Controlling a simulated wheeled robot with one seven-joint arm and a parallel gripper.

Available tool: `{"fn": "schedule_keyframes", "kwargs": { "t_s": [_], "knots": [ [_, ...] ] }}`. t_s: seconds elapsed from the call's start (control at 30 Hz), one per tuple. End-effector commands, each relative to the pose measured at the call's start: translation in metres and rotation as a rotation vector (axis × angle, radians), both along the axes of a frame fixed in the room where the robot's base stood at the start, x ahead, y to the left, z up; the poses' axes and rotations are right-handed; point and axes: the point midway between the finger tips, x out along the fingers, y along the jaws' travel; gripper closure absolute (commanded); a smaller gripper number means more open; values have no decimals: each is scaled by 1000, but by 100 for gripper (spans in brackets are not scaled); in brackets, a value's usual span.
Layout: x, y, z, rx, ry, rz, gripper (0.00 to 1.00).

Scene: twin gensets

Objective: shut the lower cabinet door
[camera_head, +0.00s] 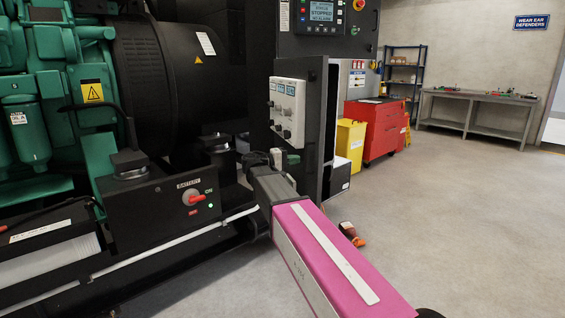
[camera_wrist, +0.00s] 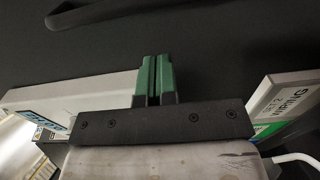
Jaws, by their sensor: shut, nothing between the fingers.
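The lower cabinet door (camera_head: 313,115) appears as a dark upright panel below the display panel, beside a light grey strip. My gripper (camera_head: 288,158) is low in front of the cabinet, at the end of my pink arm, which partly hides the area below. In the wrist view, the green fingers (camera_wrist: 154,80) are together and empty. A dark flat surface (camera_wrist: 225,45) with a dark bar handle (camera_wrist: 125,12) lies beyond them; I cannot tell whether they touch it.
The black genset base with a red battery switch (camera_head: 194,198) is left of my arm. A yellow bin (camera_head: 351,142) and red tool cabinet (camera_head: 378,130) stand behind. An orange-black object (camera_head: 351,233) lies on otherwise open floor.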

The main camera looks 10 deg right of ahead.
Motion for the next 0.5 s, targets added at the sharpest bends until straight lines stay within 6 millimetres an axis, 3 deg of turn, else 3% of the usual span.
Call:
{"fn": "schedule_keyframes", "kwargs": {
  "t_s": [0.2, 0.5],
  "knots": [
    [5, -25, 0, 0, 0, 0, 100],
    [7, -33, 0, 1, 0, 0, 100]
  ]
}}
